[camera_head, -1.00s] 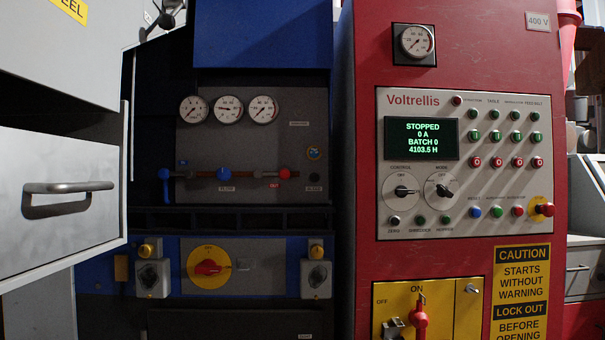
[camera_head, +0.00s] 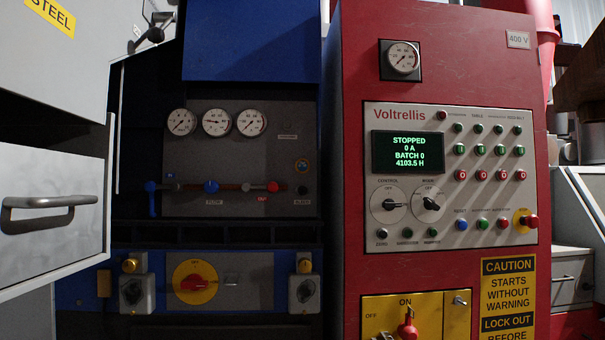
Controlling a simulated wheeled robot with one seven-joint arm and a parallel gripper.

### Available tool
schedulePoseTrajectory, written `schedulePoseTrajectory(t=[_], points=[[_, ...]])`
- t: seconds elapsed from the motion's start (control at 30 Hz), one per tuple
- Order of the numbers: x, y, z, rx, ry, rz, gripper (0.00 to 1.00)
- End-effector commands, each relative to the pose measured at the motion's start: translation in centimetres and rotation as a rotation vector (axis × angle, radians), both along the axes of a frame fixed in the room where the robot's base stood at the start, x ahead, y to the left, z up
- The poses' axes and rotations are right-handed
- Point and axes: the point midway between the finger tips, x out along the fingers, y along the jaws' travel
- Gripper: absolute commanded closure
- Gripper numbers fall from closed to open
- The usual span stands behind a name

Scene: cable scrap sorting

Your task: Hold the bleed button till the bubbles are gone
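A small dark button (camera_head: 303,190) sits at the right of the dark gauge panel (camera_head: 260,137), with a label under it too small to read surely; it may be the bleed button. A pipe (camera_head: 232,187) with blue and red fittings runs left of the button. My gripper is not in view, and nothing covers the button.
Three dials (camera_head: 217,122) sit above the pipe. A red cabinet (camera_head: 345,250) with a control panel (camera_head: 450,225) stands at right; its display (camera_head: 408,152) reads STOPPED. A grey drawer (camera_head: 50,240) with a handle juts out at left. A ledge (camera_head: 215,233) runs below the gauge panel.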

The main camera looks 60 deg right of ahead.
Motion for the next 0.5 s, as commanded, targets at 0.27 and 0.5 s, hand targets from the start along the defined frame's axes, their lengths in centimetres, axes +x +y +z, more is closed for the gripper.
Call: schedulePoseTrajectory(t=[0.27, 0.5], points=[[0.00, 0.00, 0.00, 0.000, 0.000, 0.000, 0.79], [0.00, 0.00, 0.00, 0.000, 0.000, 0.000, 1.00]])
